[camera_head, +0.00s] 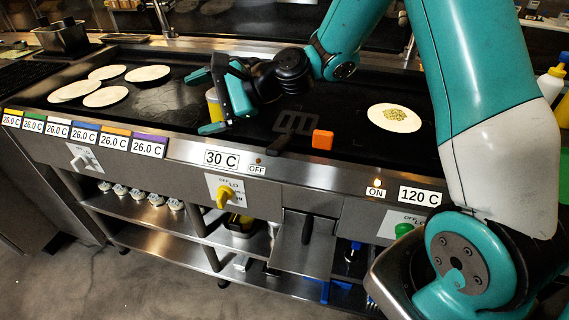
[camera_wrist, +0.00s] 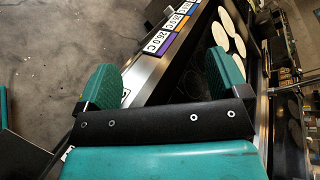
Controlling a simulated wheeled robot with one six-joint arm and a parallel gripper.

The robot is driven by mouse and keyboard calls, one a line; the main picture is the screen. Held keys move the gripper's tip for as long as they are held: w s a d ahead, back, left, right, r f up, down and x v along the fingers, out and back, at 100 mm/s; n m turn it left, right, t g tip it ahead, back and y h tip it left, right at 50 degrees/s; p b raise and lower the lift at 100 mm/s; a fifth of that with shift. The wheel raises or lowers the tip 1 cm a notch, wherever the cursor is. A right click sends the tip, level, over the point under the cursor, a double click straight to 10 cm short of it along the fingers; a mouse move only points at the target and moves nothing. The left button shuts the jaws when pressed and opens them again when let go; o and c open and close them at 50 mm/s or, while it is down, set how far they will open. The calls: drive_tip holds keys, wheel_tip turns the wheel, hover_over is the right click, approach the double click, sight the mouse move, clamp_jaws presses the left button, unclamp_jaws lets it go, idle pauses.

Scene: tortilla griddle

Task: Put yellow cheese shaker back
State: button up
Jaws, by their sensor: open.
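A small cylinder with a yellow body and greyish top, which looks like the yellow cheese shaker (camera_head: 214,106), shows beside my gripper (camera_head: 207,103) in the head view, partly covered by it. It stands near the front middle of the griddle. My gripper is open, with its teal fingers spread.
Several plain tortillas (camera_head: 106,96) lie on the griddle's left. A tortilla with shredded topping (camera_head: 395,117) lies on the right. An orange block (camera_head: 322,139) sits near the front edge. Coloured temperature labels (camera_head: 115,140) line the left front rail. A yellow-capped bottle (camera_head: 551,82) stands far right.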

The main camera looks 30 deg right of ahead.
drive_tip(key=s+a+r+n+g+h, duration=0.1)
drive_tip(key=s+a+n+g+h, duration=0.1)
drive_tip(key=s+n, duration=0.45)
drive_tip(key=s+a+r+n+g+h, duration=0.1)
drive_tip(key=s+r+n+g, duration=0.15)
drive_tip(key=s+n, duration=0.35)
drive_tip(key=s+d+n+g+h, duration=0.1)
drive_tip(key=s+d+n+h, duration=0.1)
drive_tip(key=s+n, duration=0.2)
drive_tip(key=s+d+n+g+h, duration=0.1)
drive_tip(key=s+d+n+h, duration=0.2)
drive_tip(key=s, duration=0.8)
drive_tip(key=shift+d+f+n, duration=0.2)
drive_tip(key=shift+d+n, duration=0.1)
drive_tip(key=shift+n, duration=0.25)
